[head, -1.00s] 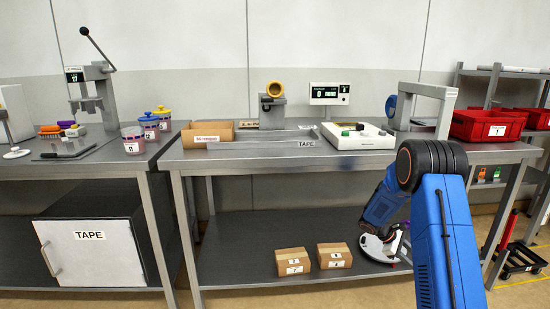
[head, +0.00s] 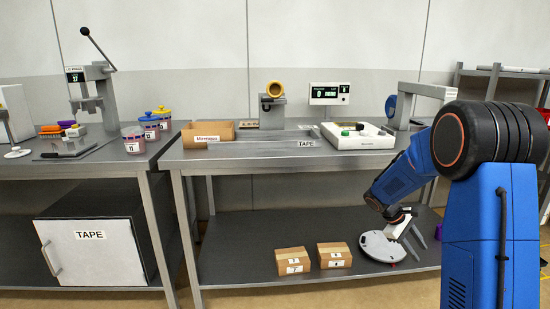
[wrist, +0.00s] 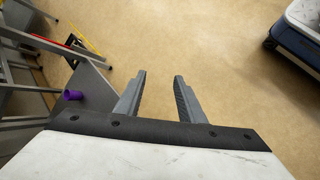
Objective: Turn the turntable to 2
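I cannot pick out a turntable for certain in either view. My gripper (head: 420,252) hangs low in front of the lower shelf of the middle bench, with a white body and two grey fingers. In the wrist view my gripper (wrist: 160,75) has its fingers apart and nothing between them, above bare floor. A white tray (head: 371,143) with small green and dark-topped items stands on the bench top. A display (head: 330,93) showing 0 stands behind it. My blue arm hides the bench's right end.
Two cartons (head: 292,261) and (head: 334,256) sit on the lower shelf (head: 240,225). A purple object (wrist: 73,95) is near its edge. A grey frame (head: 428,90) stands on the bench top. Floor beneath my gripper is clear; a dark-sided object (wrist: 297,45) is at upper right.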

